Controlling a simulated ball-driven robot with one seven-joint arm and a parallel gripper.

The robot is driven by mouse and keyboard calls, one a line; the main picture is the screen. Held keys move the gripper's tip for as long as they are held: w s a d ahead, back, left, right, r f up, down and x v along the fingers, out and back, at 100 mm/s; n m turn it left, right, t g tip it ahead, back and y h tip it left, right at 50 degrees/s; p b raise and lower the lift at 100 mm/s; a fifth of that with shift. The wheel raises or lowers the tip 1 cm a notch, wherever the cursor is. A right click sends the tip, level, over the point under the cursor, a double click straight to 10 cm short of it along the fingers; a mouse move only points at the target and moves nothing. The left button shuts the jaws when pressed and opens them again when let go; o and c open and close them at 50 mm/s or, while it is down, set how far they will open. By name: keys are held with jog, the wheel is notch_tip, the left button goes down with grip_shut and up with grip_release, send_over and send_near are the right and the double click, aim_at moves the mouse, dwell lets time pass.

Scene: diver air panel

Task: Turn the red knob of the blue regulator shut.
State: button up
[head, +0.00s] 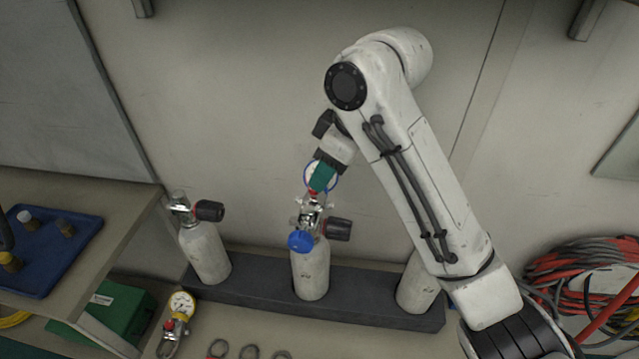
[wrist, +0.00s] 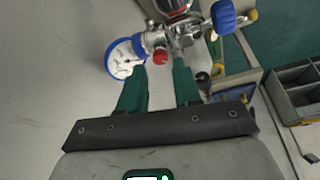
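The blue regulator (head: 309,212) sits on top of the middle cylinder (head: 311,272), with a blue-rimmed gauge (wrist: 125,58) and a blue handwheel (head: 300,241). Its red knob (wrist: 160,57) shows in the wrist view between the gauge and the chrome body, just past the fingertips. My gripper (wrist: 160,72) has two green fingers set apart, one on each side of the knob's line, with nothing held between them. In the head view my gripper (head: 321,178) is just above the regulator and covers part of the gauge. Whether a finger touches the knob, I cannot tell.
A left cylinder (head: 205,252) with a black knob and a right cylinder (head: 414,290), partly behind my arm, stand in the dark rack (head: 262,284). A yellow-gauge regulator (head: 181,304) lies at the front left. A blue tray (head: 80,222) is left; coiled hoses (head: 575,275) are right.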

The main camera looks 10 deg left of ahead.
jog(key=shift+x, duration=1.65)
grip_shut()
